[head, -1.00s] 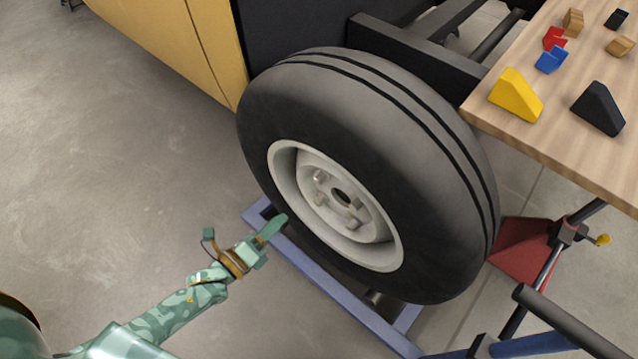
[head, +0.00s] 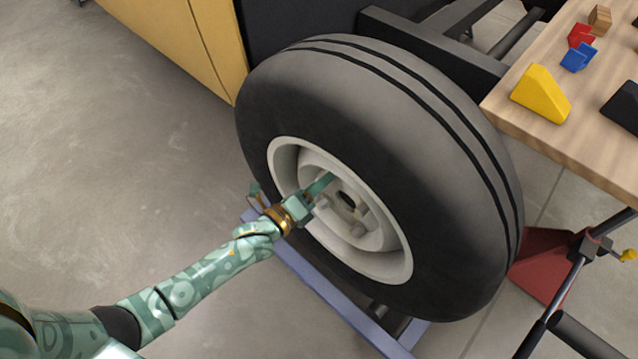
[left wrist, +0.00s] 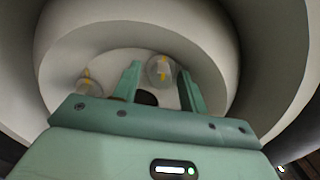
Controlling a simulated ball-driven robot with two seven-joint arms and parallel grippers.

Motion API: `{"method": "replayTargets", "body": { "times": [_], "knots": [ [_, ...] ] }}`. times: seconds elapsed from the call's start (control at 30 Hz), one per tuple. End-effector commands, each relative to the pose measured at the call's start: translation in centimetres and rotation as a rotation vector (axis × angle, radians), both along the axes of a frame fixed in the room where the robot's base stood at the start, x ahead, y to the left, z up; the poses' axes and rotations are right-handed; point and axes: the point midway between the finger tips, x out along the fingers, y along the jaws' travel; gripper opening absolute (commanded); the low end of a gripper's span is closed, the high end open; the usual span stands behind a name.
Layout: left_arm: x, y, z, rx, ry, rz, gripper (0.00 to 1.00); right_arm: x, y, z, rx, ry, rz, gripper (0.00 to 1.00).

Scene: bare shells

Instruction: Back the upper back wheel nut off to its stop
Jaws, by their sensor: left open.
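The wheel (head: 385,150) stands upright with a pale rim (head: 405,262) and a recessed hub carrying several nuts. My left gripper (head: 326,182) reaches into the rim from the left, at the upper part of the hub. In the left wrist view its two fingers (left wrist: 158,78) are open, and a round nut with a yellow mark (left wrist: 160,70) shows between their tips; I cannot tell whether they touch it. Another yellow-marked nut (left wrist: 88,82) lies left of the fingers. Lower nuts (head: 357,230) are visible in the head view; the gripper covers the upper one there. My right gripper is not in view.
A blue frame (head: 310,275) lies under the wheel. A wooden table (head: 535,115) with a yellow wedge (head: 541,92) and small blocks stands at the upper right. A red stand (head: 540,262) is right of the wheel. The floor at left is clear.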

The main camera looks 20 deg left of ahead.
Motion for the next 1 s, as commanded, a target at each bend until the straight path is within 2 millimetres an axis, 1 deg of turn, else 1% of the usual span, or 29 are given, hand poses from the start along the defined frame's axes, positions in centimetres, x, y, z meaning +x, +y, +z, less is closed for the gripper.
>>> {"method": "replayTargets", "body": {
  "times": [0.17, 0.2, 0.27, 0.3, 0.33, 0.67, 0.87, 1.0],
  "knots": [
    [0.0, 0.0, 0.1, 0.0, -0.001, 0.0, 0.43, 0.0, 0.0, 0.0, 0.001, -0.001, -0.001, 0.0],
    [0.0, 0.0, 0.1, 0.0, 0.0, 0.0, 0.37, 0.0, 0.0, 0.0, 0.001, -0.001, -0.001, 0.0],
    [0.0, 0.0, 0.1, 0.0, 0.0, 0.0, 0.2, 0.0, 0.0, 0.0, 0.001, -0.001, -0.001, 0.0],
    [0.0, 0.0, 0.0, 0.0, 0.0, 0.0, 0.09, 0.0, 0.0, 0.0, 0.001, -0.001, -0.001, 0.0],
    [0.0, 0.0, 0.0, 0.0, 0.0, 0.0, 0.01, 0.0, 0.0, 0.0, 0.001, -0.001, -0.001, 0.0],
    [0.0, 0.0, 0.1, -0.022, 0.008, 0.0, 0.0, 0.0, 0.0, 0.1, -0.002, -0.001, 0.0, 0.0],
    [0.0, 0.0, 0.1, -0.104, 0.038, 0.0, 0.0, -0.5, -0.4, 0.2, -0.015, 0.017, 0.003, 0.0],
    [-0.1, 0.0, 0.1, -0.201, 0.075, 0.0, 0.0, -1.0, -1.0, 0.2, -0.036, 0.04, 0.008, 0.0]
  ]
}}
